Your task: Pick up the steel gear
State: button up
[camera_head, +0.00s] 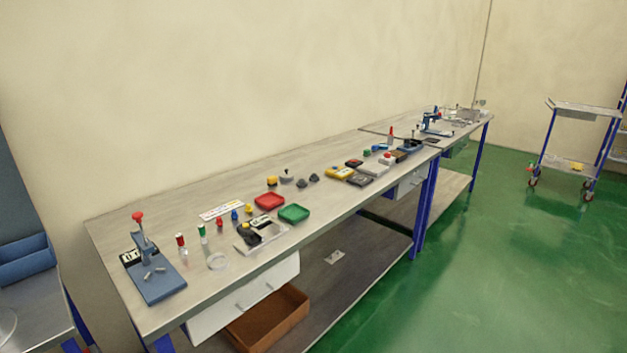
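I cannot make out a steel gear for certain at this size. Small dark grey parts stand near the middle of the long workbench (345,216), one grey part (301,182) beside another (314,178). A lighter grey piece with a pointed top (287,175) is just left of them. Whether any of these is the gear, I cannot tell. My gripper is not in view.
A red tray (269,202) and a green tray (294,214) lie near the grey parts. A blue press with a red knob (155,270) stands at the near left end. Green floor (480,270) is open right of the bench. A trolley (580,110) stands farther back.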

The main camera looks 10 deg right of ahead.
aim_at(314, 178)
jog(key=i+l, duration=0.85)
jog(key=i+u, duration=0.05)
